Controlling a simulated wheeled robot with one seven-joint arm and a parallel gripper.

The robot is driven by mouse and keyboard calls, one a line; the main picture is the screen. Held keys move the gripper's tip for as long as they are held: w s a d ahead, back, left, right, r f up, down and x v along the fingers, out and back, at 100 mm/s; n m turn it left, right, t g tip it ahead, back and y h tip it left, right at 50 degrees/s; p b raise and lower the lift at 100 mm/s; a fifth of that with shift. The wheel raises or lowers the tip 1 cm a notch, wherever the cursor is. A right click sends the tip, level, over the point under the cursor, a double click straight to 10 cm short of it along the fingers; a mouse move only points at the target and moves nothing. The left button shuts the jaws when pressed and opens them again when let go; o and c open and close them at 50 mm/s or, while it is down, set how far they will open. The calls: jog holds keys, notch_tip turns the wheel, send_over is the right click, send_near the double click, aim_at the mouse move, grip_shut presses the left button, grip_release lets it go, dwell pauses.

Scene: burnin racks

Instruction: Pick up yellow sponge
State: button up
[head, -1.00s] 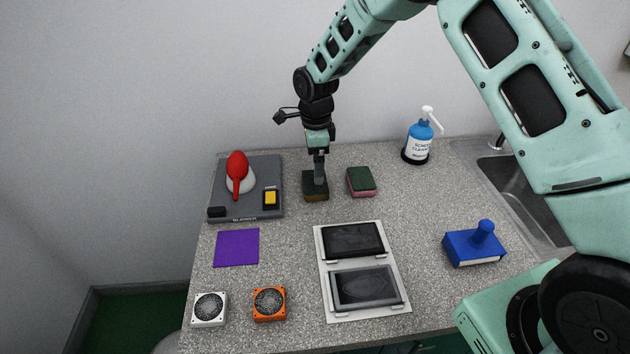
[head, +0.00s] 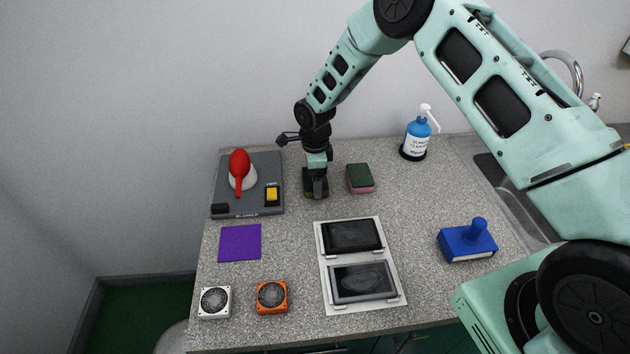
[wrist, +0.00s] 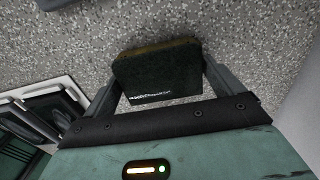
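The yellow sponge (head: 309,192), with a dark green scouring top and a yellow lower layer, lies on the speckled counter in the head view. In the wrist view the sponge (wrist: 158,76) sits between the two fingers of my gripper (wrist: 162,82). The fingers are spread, one on each side of it. I cannot tell whether either finger touches it. In the head view my gripper (head: 316,184) points down at the sponge and hides part of it.
A pink-and-green sponge (head: 360,178) lies close on the right. A grey board (head: 228,203) with a red-handled item stands left. A two-panel tray (head: 393,276) is in front. A blue-white bottle (head: 417,140) and a blue block (head: 467,243) are farther right.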

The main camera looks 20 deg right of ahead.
jog(key=c, duration=0.6)
jog(key=shift+o, duration=0.2)
notch_tip(320, 180, up, 10)
jog(key=b, duration=0.3)
jog(key=shift+o, duration=0.7)
